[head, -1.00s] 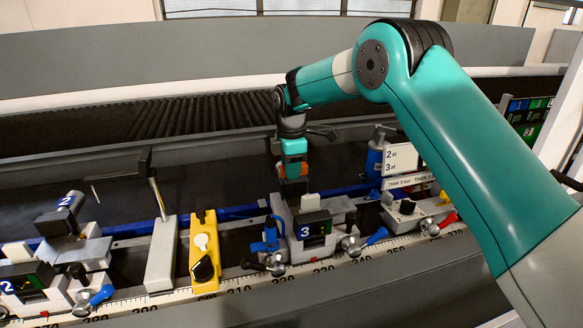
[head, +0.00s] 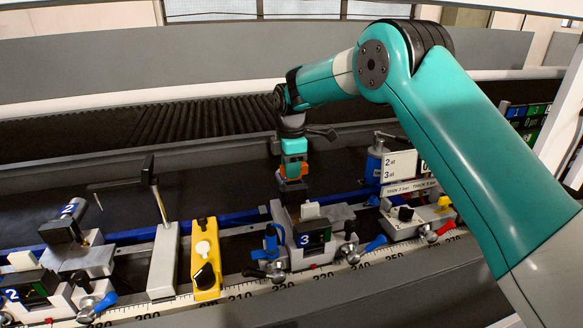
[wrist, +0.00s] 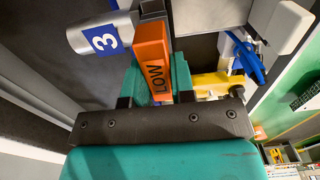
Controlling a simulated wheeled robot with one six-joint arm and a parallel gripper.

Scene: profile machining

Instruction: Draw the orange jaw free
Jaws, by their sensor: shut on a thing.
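The orange jaw (wrist: 152,55), marked LOW, stands between the teal fingers of my gripper (wrist: 154,85) in the wrist view. A dark block shows at its far end. In the head view my gripper (head: 293,178) hangs above and behind the clamp unit 3 (head: 313,238), with a small patch of orange at its side. A gap shows between the gripper and the top of the unit. The grey cylinder with the blue 3 label (wrist: 104,40) lies just left of the jaw in the wrist view.
A yellow block (head: 206,262) and a grey upright post (head: 163,255) stand left of unit 3. Unit 2 (head: 75,250) is further left. A blue cylinder with a sign (head: 400,165) stands to the right. A ruler rail (head: 240,297) runs along the front.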

